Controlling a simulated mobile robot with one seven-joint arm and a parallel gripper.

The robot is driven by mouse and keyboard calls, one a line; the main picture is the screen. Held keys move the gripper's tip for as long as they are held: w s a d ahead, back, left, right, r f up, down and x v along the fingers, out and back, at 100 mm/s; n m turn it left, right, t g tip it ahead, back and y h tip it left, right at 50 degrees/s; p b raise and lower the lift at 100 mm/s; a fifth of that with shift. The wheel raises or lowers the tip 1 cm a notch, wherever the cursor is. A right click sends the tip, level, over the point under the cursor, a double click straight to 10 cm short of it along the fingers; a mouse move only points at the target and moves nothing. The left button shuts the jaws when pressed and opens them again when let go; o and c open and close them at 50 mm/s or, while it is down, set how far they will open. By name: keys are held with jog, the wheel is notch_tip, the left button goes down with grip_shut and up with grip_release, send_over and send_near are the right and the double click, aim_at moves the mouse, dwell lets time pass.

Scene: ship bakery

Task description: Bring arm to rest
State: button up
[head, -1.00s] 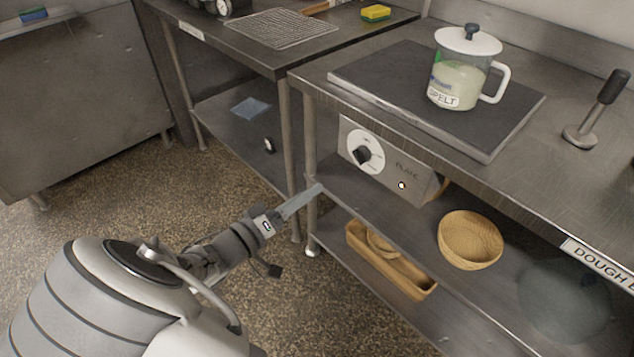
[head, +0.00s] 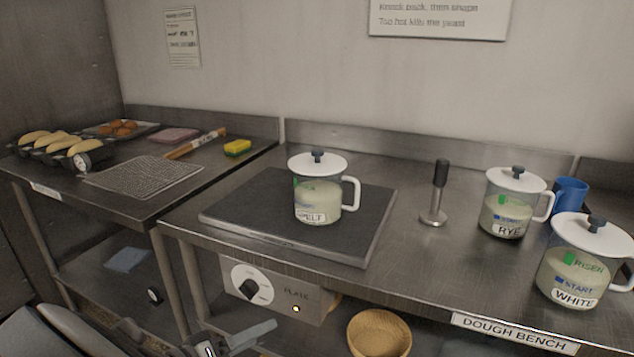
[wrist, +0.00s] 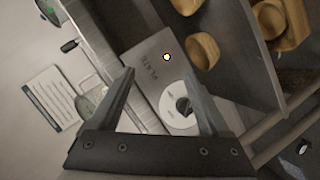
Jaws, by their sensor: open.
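My gripper shows in the wrist view (wrist: 160,95) with its two fingers spread apart and nothing between them. Behind the fingers in that view is the plate control box (wrist: 165,70) with its dial. In the head view my gripper (head: 250,338) is partly seen at the bottom edge, low in front of the bench and just below the control box (head: 278,290). The rest of my arm is mostly cut off by the bottom of the picture.
The dough bench (head: 420,262) holds a dark plate (head: 255,215) with the SPELT jar (head: 318,190), a metal tamper-like tool (head: 436,195), the RYE jar (head: 512,205) and the WHITE jar (head: 580,262).

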jog(key=s+d+r+m+g+y, duration=0.2)
jog(key=d+r+g, duration=0.15)
jog(key=d, duration=0.55)
jog(key=s+d+r+m+g+y, duration=0.1)
jog(key=d+r+g, duration=0.3)
jog(key=d, duration=0.5)
jog(key=s+d+r+t+y, duration=0.2)
jog(key=s+d+r+y, duration=0.4)
jog(key=s+d+r, duration=0.4)
notch_tip(320, 180, up, 16)
jog(key=a+p, duration=0.1)
jog(key=p, duration=1.7)
jog(key=shift+s+a+r+m, duration=0.2)
jog(key=shift+s+r+m, duration=0.05)
jog(key=shift+s+m, duration=0.1)
